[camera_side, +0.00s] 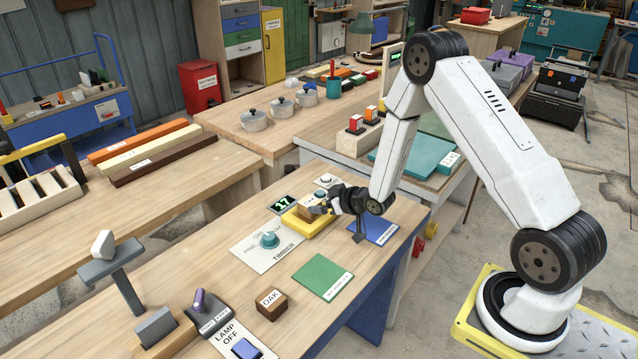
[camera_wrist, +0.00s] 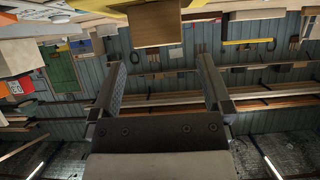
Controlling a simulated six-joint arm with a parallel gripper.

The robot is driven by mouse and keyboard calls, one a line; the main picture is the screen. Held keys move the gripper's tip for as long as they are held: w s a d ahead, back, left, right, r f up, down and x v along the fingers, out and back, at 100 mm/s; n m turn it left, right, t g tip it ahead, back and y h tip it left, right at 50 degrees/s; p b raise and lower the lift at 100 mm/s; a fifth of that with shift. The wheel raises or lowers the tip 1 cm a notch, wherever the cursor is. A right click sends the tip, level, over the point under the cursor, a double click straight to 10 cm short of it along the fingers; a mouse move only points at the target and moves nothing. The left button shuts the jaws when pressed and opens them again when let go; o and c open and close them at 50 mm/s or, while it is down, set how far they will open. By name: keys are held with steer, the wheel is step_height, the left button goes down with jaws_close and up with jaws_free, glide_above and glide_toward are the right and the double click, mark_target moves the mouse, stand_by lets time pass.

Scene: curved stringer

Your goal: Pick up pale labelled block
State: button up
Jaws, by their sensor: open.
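A tan block (camera_side: 305,214) sits on a yellow pad (camera_side: 309,228) on the front bench, partly hidden by my gripper (camera_side: 320,209). Its label cannot be read clearly. In the wrist view a plain tan face of the block (camera_wrist: 155,25) shows at the top edge, with the yellow pad (camera_wrist: 98,12) beside it. My gripper (camera_wrist: 161,68) is open there, its fingers pointing toward the block. The block appears beyond the fingertips; contact cannot be told. A darker brown block (camera_side: 271,304) with a pale OAK label stands apart, nearer the bench front.
A green mat (camera_side: 322,277) and a blue mat (camera_side: 374,229) lie on the bench. A timer panel (camera_side: 268,244) with a teal knob is left of the pad. A small numeric display (camera_side: 284,203) is behind it. A grey T-shaped stand (camera_side: 125,285) rises at left.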

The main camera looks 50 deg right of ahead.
mark_target(311, 202)
steer(key=shift+w, duration=0.1)
steer(key=shift+x, duration=2.5)
steer(key=shift+d, duration=0.1)
steer(key=c, duration=1.3)
steer(key=shift+r, duration=1.1)
steer(key=w+a+r+v, duration=0.1)
steer(key=a+r+v, duration=0.1)
steer(key=v, duration=1.5)
steer(key=shift+a+r, duration=0.25)
steer(key=shift+a, duration=0.15)
